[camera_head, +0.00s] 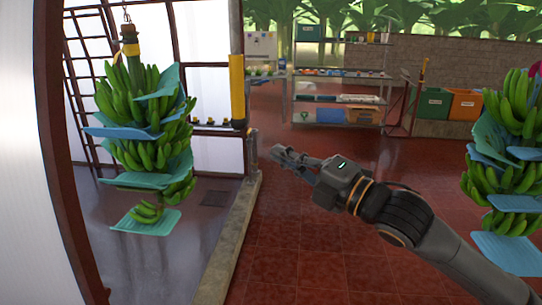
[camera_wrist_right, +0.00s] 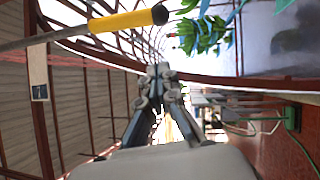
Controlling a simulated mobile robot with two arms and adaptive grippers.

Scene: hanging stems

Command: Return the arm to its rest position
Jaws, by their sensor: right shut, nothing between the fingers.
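My right arm comes in from the lower right in the head view. Its gripper (camera_head: 284,155) is held out over the red floor, pointing left, near the low concrete curb. In the right wrist view the two fingers of this gripper (camera_wrist_right: 161,75) meet at their tips, with nothing between them. It touches no bananas. A hanging stem of green bananas (camera_head: 150,130) with blue sheets between its hands is to the left of the gripper, apart from it. My left gripper is not in view.
A second banana stem (camera_head: 515,150) hangs at the right, close to my right arm. A yellow-padded post (camera_head: 237,90) rises from the curb (camera_head: 236,225). Shelves (camera_head: 338,98), a green bin (camera_head: 433,104) and an orange bin (camera_head: 465,105) stand behind. The red floor between is clear.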

